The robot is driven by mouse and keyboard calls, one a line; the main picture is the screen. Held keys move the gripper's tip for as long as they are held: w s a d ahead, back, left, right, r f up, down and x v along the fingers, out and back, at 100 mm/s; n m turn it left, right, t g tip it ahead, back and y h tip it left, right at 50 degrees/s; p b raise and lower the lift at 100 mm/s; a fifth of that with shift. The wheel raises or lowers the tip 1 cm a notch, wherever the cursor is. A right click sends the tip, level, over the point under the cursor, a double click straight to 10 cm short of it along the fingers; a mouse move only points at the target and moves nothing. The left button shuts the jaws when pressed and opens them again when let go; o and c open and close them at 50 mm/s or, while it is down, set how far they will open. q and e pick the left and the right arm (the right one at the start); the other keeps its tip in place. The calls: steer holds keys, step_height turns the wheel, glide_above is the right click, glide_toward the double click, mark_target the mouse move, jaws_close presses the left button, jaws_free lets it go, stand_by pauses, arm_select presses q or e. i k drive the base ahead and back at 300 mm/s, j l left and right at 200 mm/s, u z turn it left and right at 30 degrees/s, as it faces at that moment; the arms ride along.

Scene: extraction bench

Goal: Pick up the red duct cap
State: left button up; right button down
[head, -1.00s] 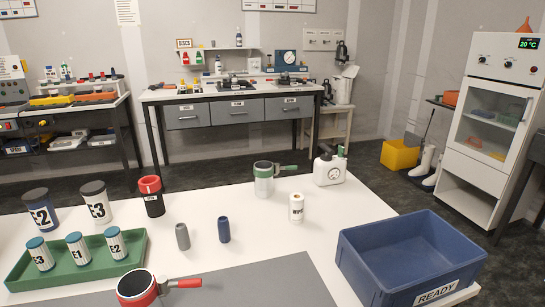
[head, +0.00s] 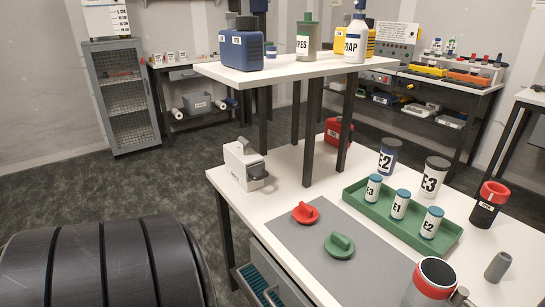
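The red duct cap (head: 305,212) is a round red disc with a raised grip bar on top. It lies flat on the grey mat (head: 375,262), near the mat's far left corner. A similar green cap (head: 340,246) lies on the mat to its right and nearer to me, apart from it. Nothing covers the red cap. Neither of my grippers is in view.
A green tray (head: 452,241) with several labelled cylinders stands right of the mat. A red-rimmed container (head: 434,279) is at the near edge. A white device (head: 244,166) stands at the bench's left corner. A raised shelf (head: 290,69) with bottles overhangs the back.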

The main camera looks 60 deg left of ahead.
mark_target(303, 213)
steer(key=u, duration=1.55)
